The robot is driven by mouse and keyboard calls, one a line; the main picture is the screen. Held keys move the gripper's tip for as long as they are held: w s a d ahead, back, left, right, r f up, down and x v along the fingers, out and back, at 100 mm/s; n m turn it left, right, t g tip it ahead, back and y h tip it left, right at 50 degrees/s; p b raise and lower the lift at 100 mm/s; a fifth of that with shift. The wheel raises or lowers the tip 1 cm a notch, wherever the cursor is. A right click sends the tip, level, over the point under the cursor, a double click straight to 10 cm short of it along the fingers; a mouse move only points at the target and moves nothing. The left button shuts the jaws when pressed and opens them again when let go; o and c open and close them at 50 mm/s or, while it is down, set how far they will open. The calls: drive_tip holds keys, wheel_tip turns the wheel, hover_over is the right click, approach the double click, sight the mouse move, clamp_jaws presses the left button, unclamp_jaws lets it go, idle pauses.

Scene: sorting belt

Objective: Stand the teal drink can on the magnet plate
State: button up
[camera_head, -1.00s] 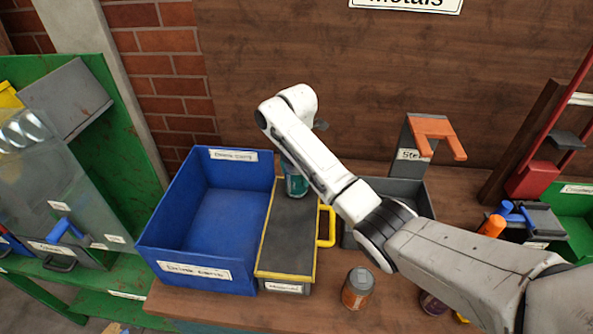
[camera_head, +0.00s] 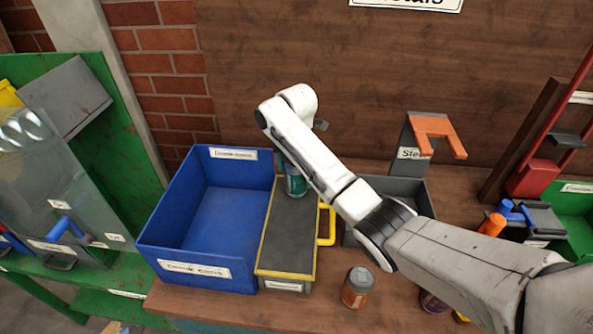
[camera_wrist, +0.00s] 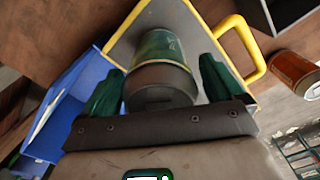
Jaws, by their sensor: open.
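The teal drink can (camera_head: 297,186) is at the far end of the dark, yellow-edged magnet plate (camera_head: 290,238), partly hidden by my arm in the head view. It looks upright there and appears to rest on the plate. In the wrist view, the can (camera_wrist: 162,62) has its grey end towards the camera and the plate (camera_wrist: 182,18) behind it. My gripper (camera_wrist: 160,88) is open, with its two dark green fingers on either side of the can and gaps visible beside it. The fingertips are hidden in the head view.
A blue bin (camera_head: 222,212) stands directly left of the plate. A yellow handle (camera_head: 329,226) sticks out on the plate's right. An orange can (camera_head: 358,288) stands on the table at the front right. A grey bin (camera_head: 411,190) is behind my arm.

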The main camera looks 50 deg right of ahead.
drive_tip(key=shift+r, duration=0.5)
wheel_tip(320, 180, up, 11)
drive_tip(key=p, duration=0.6)
drive_tip(key=shift+r, duration=0.1)
